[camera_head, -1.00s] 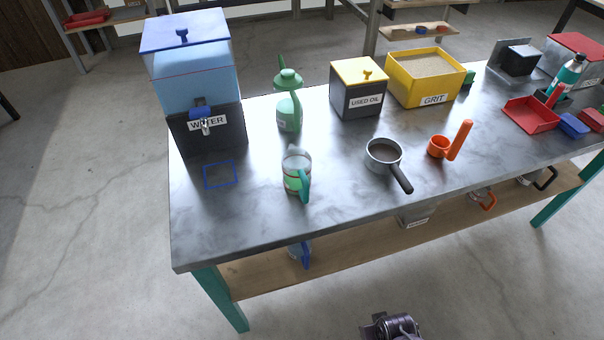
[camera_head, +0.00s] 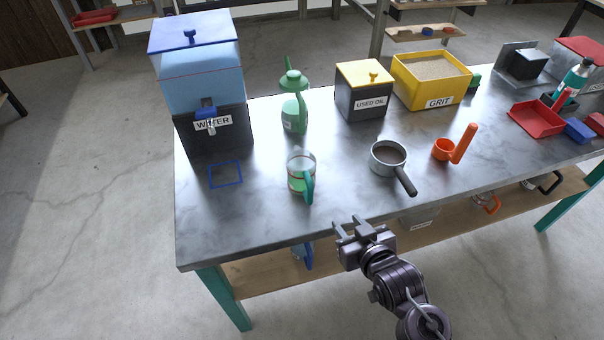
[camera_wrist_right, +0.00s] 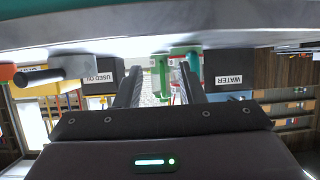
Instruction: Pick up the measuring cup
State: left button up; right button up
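In the right wrist view, which is upside down, green and teal shapes show between the open fingers (camera_wrist_right: 160,88); I cannot cleanly separate the cup there. My left gripper is not in view.
A grey pot (camera_head: 388,160) stands right of the cup, its handle toward the front edge. A water dispenser (camera_head: 210,140), green can (camera_head: 294,112), used-oil box (camera_head: 362,100) and grit bin (camera_head: 405,85) stand behind. An orange scoop (camera_head: 443,150) is further right. A blue-outlined square (camera_head: 225,186) is empty.

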aim_at(312, 194)
jog(key=w+a+t+y, duration=0.1)
jog(key=w+a, duration=0.1)
jog(key=a, duration=0.1)
jog(key=w+a+r+n+t+y+p, duration=0.1)
jog(key=w+a, duration=0.2)
jog(key=w+a+r+t+y, duration=0.1)
jog(key=w+a+y, duration=0.1)
jog(key=shift+w+a+r+n+t, duration=0.1)
jog(key=shift+w+a+n+t, duration=0.2)
jog(key=shift+w+a, duration=0.1)
jog(key=shift+s, duration=0.1)
jog(key=shift+c, duration=0.4)
grip_shut()
